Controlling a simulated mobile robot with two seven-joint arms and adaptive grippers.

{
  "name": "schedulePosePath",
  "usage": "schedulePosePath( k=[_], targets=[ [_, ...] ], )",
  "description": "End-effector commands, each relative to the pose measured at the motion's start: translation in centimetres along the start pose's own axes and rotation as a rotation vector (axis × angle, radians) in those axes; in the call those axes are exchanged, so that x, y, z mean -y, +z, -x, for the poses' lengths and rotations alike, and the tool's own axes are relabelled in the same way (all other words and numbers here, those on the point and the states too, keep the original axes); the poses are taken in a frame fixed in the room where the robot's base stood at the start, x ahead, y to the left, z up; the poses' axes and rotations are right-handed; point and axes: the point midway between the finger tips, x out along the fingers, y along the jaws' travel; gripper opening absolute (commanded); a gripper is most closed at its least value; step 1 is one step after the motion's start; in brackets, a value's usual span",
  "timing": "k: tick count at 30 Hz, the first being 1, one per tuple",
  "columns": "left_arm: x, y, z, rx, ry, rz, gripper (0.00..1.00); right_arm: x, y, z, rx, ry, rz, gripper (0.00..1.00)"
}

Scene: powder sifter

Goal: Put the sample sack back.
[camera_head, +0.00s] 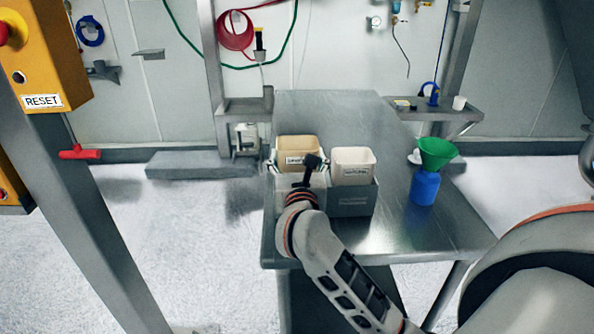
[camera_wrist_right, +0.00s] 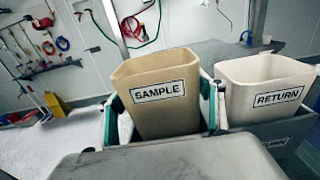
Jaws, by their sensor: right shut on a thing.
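The sample sack (camera_head: 298,144) is a tan, open-topped, box-like sack on the left of a pair at the near left part of the steel table. In the right wrist view the sack (camera_wrist_right: 158,78) carries a SAMPLE label and appears empty as far as I see inside. My right gripper (camera_head: 298,163) is shut on it, with one finger at each side; in the wrist view the gripper's (camera_wrist_right: 162,108) teal pads flank it. The sack's lower part is hidden behind the gripper, so I cannot tell whether it rests on anything. My left gripper is not in view.
A cream RETURN container (camera_head: 352,160) stands close on the right, in a grey holder (camera_head: 352,200). A blue bottle with a green funnel (camera_head: 437,150) stands farther right on the table (camera_head: 392,215). The table's back is clear. A yellow RESET box (camera_head: 45,60) and post are at left.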

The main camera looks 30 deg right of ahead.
Motion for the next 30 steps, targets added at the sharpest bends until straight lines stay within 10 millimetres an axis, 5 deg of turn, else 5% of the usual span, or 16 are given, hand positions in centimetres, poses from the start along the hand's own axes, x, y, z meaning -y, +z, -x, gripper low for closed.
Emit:
schedulePosePath(
  k=[6,19,20,22,30],
  targets=[
    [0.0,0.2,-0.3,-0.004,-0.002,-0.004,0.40,0.0,-3.2,0.0,-0.002,0.000,0.004,0.44],
    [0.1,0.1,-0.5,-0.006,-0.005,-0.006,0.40,0.0,-3.6,0.0,-0.001,0.000,0.002,0.44],
    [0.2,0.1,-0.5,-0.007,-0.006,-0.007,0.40,0.0,-3.6,0.0,-0.001,0.000,0.002,0.70],
    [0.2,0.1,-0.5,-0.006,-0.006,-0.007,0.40,0.0,-3.5,0.0,0.000,0.000,0.002,0.84],
    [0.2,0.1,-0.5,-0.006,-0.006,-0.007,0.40,0.0,-3.5,0.0,0.000,0.000,0.001,0.84]
  ],
)
